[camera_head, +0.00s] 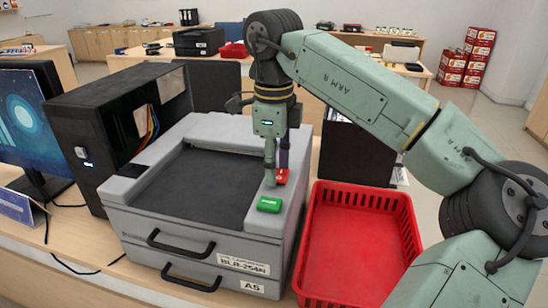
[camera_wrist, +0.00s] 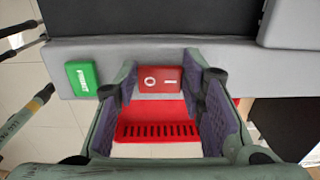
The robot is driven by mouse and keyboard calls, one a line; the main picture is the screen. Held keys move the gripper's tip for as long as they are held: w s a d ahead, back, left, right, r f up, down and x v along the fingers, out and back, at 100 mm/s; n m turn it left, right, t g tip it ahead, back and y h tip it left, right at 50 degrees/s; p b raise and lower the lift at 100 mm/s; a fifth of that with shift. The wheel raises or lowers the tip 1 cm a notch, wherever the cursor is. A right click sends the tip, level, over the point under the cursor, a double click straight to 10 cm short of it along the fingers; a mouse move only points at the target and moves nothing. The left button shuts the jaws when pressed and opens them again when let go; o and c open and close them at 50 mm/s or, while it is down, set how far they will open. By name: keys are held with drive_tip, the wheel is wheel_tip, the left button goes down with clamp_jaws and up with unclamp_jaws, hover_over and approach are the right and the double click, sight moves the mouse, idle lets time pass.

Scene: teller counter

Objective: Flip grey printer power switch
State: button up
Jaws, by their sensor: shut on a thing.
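The grey printer (camera_head: 230,223) stands on the counter, with a dark top panel, two black drawer handles and the labels "BLR-254N" and "A5". Its red power switch (camera_head: 282,177) is on the right side of the top; in the wrist view the switch (camera_wrist: 160,79) shows the marks O and I. A green button (camera_head: 269,205) sits nearer the front, and it also shows in the wrist view (camera_wrist: 82,77). My gripper (camera_head: 276,180) points down over the switch. In the wrist view its fingers (camera_wrist: 160,66) are shut on the switch, one on each side.
A red plastic basket (camera_head: 360,245) stands close to the printer's right side. A black computer tower (camera_head: 118,128) and a monitor (camera_head: 25,122) are at the left, with cables on the counter. A dark box-like object (camera_head: 355,151) stands behind the basket.

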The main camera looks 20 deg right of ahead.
drive_tip(key=shift+g, duration=0.3)
drive_tip(key=o, duration=1.1)
drive_tip(key=shift+o, duration=0.2)
wheel_tip(320, 180, up, 8)
drive_tip(key=shift+f, duration=0.25)
drive_tip(key=shift+c, duration=0.3)
